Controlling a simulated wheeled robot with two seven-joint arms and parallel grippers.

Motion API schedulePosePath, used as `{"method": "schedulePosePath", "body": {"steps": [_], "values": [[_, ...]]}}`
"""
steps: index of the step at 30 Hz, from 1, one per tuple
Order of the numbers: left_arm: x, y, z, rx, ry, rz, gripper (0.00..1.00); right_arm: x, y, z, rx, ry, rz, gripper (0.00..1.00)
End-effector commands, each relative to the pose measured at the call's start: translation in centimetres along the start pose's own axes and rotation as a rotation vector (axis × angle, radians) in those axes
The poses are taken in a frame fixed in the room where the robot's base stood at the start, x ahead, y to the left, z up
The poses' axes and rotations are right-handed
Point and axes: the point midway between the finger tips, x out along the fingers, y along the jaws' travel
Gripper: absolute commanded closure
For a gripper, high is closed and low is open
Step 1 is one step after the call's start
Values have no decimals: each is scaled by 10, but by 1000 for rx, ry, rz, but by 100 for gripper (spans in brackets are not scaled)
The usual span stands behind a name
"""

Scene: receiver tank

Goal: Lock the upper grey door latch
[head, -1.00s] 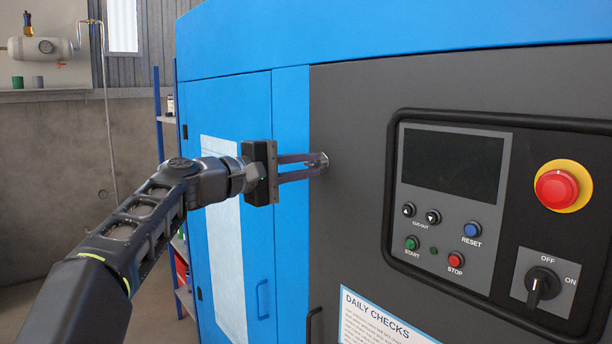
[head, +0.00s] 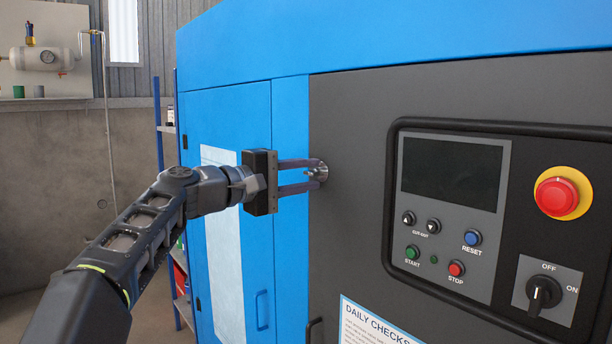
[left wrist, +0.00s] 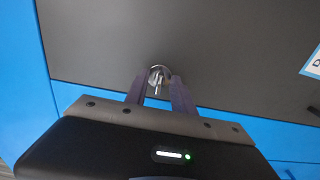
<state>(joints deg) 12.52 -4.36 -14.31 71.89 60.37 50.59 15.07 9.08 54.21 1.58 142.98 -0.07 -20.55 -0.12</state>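The upper grey door latch (head: 322,165) is a small round metal fitting with a thin raised tab, on the dark grey door (head: 350,220) near its left edge. My left gripper (head: 317,174) reaches it from the left, with its two fingers at the latch. In the left wrist view, the latch (left wrist: 158,76) shows between the two fingertips (left wrist: 158,84), with the tab pointing down between them. A gap shows on each side of the tab, so the fingers are open around it. The fingers partly cover the latch in the head view. My right gripper is not in view.
A control panel (head: 455,215) with a screen, buttons, a red emergency stop (head: 557,196) and a rotary switch (head: 543,293) is right of the latch. A dark handle (head: 315,330) sits below it. A blue door (head: 230,110) and shelf (head: 160,130) are at left.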

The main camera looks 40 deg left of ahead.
Motion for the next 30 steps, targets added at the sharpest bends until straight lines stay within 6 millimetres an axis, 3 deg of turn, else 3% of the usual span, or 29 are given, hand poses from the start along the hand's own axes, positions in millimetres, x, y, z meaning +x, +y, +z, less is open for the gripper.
{"method": "schedulePosePath", "body": {"steps": [5, 18, 30], "values": [[-7, 0, 0, 0, 1, 1, 70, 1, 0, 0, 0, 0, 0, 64], [-71, 0, 0, 0, 0, 0, 70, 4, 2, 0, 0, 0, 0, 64], [-78, 0, 0, 0, 0, 0, 70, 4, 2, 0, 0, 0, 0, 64]]}}
